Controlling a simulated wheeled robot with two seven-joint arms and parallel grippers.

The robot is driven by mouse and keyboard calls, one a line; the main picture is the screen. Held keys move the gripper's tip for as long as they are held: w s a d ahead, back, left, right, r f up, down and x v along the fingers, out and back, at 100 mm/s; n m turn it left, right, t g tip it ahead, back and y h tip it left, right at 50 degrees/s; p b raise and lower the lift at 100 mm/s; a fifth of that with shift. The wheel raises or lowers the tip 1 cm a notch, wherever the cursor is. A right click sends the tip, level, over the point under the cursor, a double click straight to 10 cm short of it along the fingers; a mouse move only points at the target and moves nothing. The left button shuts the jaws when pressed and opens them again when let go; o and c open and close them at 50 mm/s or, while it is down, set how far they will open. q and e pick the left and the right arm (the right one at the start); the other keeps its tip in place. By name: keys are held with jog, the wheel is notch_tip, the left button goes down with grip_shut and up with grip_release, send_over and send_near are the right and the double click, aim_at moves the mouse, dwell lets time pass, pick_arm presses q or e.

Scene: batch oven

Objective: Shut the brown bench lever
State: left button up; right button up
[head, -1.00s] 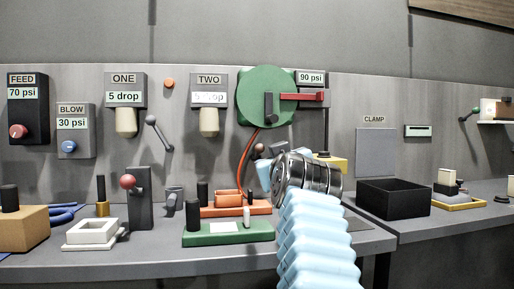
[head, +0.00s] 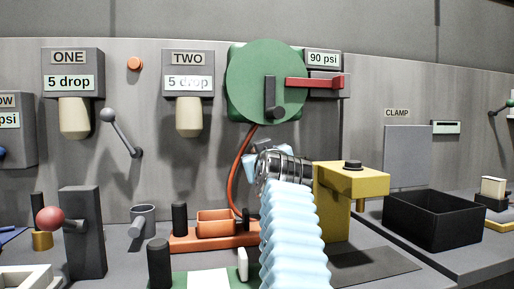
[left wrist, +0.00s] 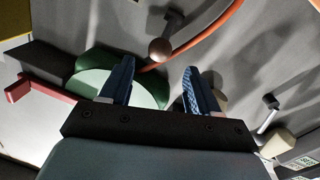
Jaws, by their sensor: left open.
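The brown bench lever shows in the left wrist view as a brown ball knob (left wrist: 160,49) on a dark stem. The knob appears between and ahead of my open left fingertips (left wrist: 157,70); I cannot tell the exact gap, and nothing is visibly held. In the head view my left gripper (head: 256,162) is in front of the wall, below the green disc, and its wrist hides most of the lever there. I cannot make out the lever's angle in the head view. My right gripper is not in view.
A yellow block (head: 345,182) stands just right of my wrist. An orange tray (head: 215,223) and a green base (head: 205,283) lie left of my arm. An orange hose (head: 236,180) hangs close by. A black bin (head: 430,222) sits farther right.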

pick_arm(q)
jog(key=p+x, duration=0.2)
jog(key=x, duration=0.5)
jog(key=shift+r+p, duration=0.2)
jog(key=shift+p, duration=0.15)
jog(key=shift+w+a+f, duration=0.15)
jog(key=shift+w+f, duration=0.05)
jog(key=shift+w, duration=0.5)
grip_shut()
